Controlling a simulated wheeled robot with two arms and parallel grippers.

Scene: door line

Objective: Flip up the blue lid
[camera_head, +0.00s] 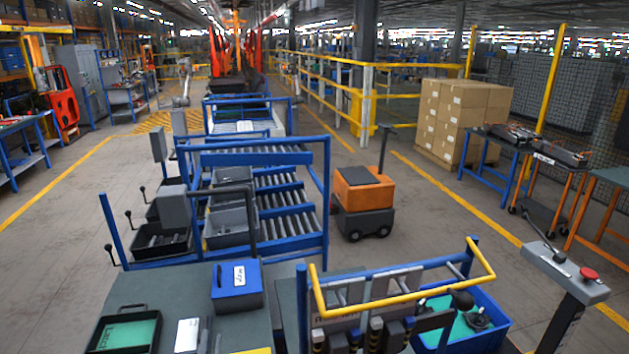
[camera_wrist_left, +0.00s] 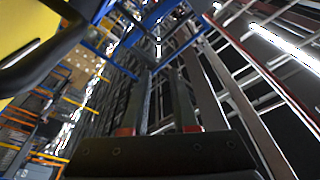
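A blue box (camera_head: 236,296) with a white label stands on the dark bench top. Its blue lid (camera_head: 222,275) looks down on the box; the seam is too small to make out. My left gripper (camera_head: 207,332) is low in the head view, below and left of the box and apart from it. In the left wrist view its two dark fingers (camera_wrist_left: 162,75) point up the picture with a gap and nothing between them. The lid cannot be made out in that view. My right gripper is not in view.
A black tray with a green insert (camera_head: 126,332) lies left on the bench. A roller rack (camera_head: 290,205) stands beyond the bench. Bare bench (camera_head: 175,280) lies left of the box.

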